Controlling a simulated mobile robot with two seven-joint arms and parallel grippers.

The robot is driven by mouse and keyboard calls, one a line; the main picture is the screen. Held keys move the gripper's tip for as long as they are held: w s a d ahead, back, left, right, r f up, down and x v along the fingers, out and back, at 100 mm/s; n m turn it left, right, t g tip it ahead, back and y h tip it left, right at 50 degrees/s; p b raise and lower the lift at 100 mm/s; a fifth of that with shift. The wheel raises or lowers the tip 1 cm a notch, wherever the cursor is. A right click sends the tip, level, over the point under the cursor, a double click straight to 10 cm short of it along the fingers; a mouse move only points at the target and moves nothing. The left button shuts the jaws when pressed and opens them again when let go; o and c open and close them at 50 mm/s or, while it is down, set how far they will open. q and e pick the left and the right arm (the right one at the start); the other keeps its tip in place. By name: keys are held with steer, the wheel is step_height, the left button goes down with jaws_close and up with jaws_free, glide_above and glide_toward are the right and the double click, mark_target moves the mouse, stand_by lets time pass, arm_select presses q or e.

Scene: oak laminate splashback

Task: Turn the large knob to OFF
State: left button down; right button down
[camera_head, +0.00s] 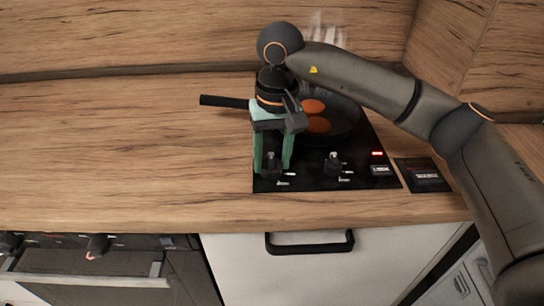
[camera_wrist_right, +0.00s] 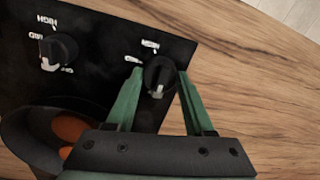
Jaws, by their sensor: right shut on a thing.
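The black hob (camera_head: 315,182) is set in the wooden counter and has two dark knobs near its front edge. My right gripper (camera_head: 272,165), with green fingers, points down and is shut on the left knob (camera_wrist_right: 158,75), one finger on each side. A pale mark shows at this knob's lower edge in the wrist view. A HIGH label is readable beside it; other lettering is partly covered by a finger. The other knob (camera_head: 333,163) stands free to the right; it also shows at upper left in the wrist view (camera_wrist_right: 58,48). I cannot tell which knob is larger.
A dark pan (camera_head: 345,116) with orange-brown round pieces sits on the hob behind the knobs, its handle (camera_head: 224,101) pointing left; pale steam rises behind. A small red display (camera_head: 377,153) is lit. A dark labelled panel (camera_head: 422,175) lies right. The left counter is clear.

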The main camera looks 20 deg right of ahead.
mark_target(275, 163)
steer(key=shift+c, duration=1.4)
jaws_free()
steer(key=shift+r, duration=0.15)
step_height(275, 163, up, 12)
steer(key=p, duration=0.1)
steer(key=shift+d+r, duration=0.15)
steer(key=shift+d, duration=0.15)
